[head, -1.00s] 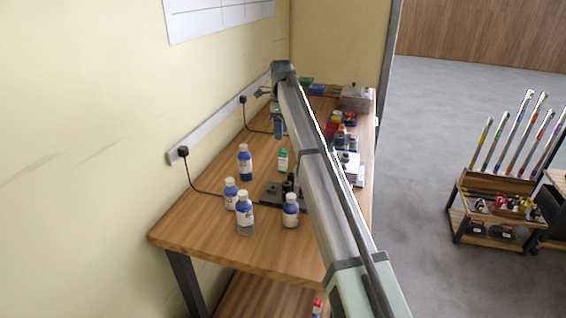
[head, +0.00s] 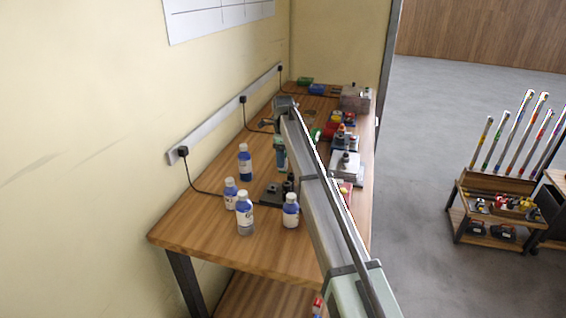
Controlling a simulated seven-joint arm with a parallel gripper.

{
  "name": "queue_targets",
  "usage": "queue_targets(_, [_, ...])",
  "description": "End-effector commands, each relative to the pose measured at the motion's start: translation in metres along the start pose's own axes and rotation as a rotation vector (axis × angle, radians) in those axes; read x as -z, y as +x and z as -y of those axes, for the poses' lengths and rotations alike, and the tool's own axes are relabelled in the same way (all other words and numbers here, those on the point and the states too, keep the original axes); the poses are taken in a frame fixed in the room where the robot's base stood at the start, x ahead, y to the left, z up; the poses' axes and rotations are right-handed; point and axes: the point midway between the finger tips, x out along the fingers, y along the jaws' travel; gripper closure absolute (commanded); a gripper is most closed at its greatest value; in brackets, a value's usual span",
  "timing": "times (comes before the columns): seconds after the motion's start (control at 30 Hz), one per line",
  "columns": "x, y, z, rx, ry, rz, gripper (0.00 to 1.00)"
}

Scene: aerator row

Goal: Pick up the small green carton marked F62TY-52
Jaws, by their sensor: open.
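My arm reaches from the lower right over the workbench, and my gripper (head: 281,168) points down at its far end, small in the head view. It is open, and its fingers are hard to make out. A small green and white item stood on the bench at this spot in the earlier view; the gripper and wrist now cover most or all of it. Another green item (head: 315,133) shows partly beside my arm, farther back. No marking is readable, so I cannot tell which one is F62TY-52. I cannot tell whether the gripper touches anything.
Several blue and white bottles (head: 245,214) stand at the near left of the wooden bench (head: 195,220). A dark device (head: 273,194) sits near the gripper. Bins (head: 317,89), a grey box (head: 355,99) and equipment (head: 346,165) stand farther back and right.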

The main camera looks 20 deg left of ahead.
Motion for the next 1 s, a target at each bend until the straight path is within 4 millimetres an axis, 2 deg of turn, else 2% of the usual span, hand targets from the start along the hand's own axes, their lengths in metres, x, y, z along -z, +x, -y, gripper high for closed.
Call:
queue_targets(0.27, [-0.0001, 0.0054, 0.0002, 0.001, 0.000, 0.001, 0.38])
queue_targets(0.83, [0.0000, 0.0052, 0.0001, 0.000, 0.001, 0.000, 0.92])
queue_targets(1.0, [0.0000, 0.0050, 0.0001, 0.000, 0.001, 0.001, 0.95])
